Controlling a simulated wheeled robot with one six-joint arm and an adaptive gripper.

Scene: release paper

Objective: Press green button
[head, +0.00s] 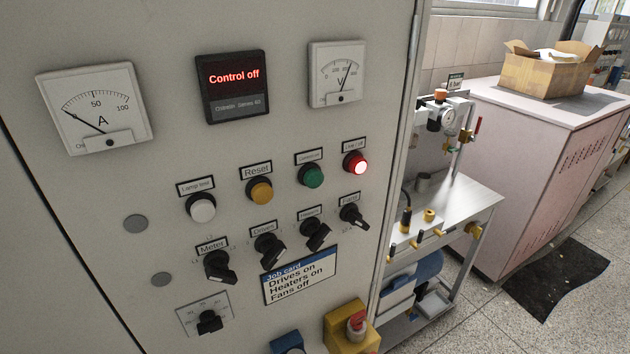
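The green button (311,174) sits on the grey control panel (160,190), in the row below the meters, with a label above it. It is unlit. To its left are a yellow button (261,190) under "Reset" and a white button (201,207) under a label like "Lamp test". To its right a red button (356,163) is lit. The display (233,87) above reads "Control off" in red. My gripper is not in view.
Black rotary switches (270,249) stick out below the buttons. A job card (299,275) reads "Drives on, Heaters on, Fans off". A yellow box with a red knob (354,325) protrudes at the bottom. A metal cart (460,205) stands right of the cabinet.

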